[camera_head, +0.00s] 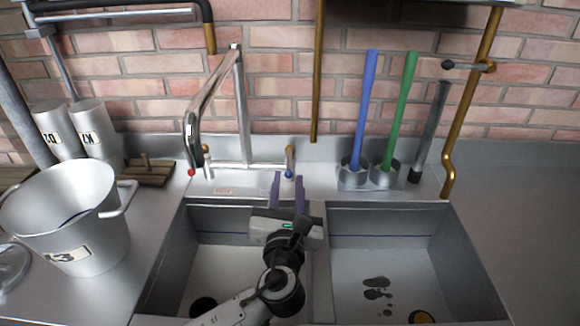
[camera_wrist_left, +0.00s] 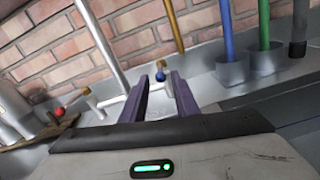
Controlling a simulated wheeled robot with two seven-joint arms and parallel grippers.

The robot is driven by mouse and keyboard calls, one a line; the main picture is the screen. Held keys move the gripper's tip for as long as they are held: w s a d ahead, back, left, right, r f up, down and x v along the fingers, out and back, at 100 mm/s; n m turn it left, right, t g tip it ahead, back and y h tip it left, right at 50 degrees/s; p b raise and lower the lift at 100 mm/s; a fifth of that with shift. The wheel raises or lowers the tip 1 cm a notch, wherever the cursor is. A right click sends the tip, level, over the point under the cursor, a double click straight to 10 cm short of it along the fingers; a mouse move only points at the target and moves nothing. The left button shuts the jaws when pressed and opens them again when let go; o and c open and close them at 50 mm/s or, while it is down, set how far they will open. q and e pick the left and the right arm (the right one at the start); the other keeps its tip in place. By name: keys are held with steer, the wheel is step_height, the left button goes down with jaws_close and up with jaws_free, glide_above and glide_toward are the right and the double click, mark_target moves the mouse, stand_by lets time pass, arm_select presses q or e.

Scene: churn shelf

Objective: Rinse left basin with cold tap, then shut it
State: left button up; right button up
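The left basin (camera_head: 225,262) is a grey steel sink with a dark round drain (camera_head: 203,306) in its floor. The cold tap (camera_head: 290,160), marked by a blue tip, stands on the ledge behind it, with the chrome spout (camera_head: 240,100) to its left. No water stream shows. My left gripper (camera_head: 288,177) is open, its two purple fingers pointing at the cold tap. In the left wrist view the blue tip (camera_wrist_left: 160,76) shows between the fingertips (camera_wrist_left: 159,78); I cannot tell whether they touch it. My right gripper is not in view.
The hot tap (camera_head: 205,158) with a red tip is on the left. The right basin (camera_head: 385,265) holds dark stains. A blue rod (camera_head: 366,105) and a green rod (camera_head: 402,105) stand in cups behind it. A large metal pail (camera_head: 65,215) stands at left.

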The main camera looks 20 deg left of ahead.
mark_target(289, 161)
arm_select(q)
steer(key=x, duration=0.5)
steer(key=shift+w, duration=0.1)
jaws_close()
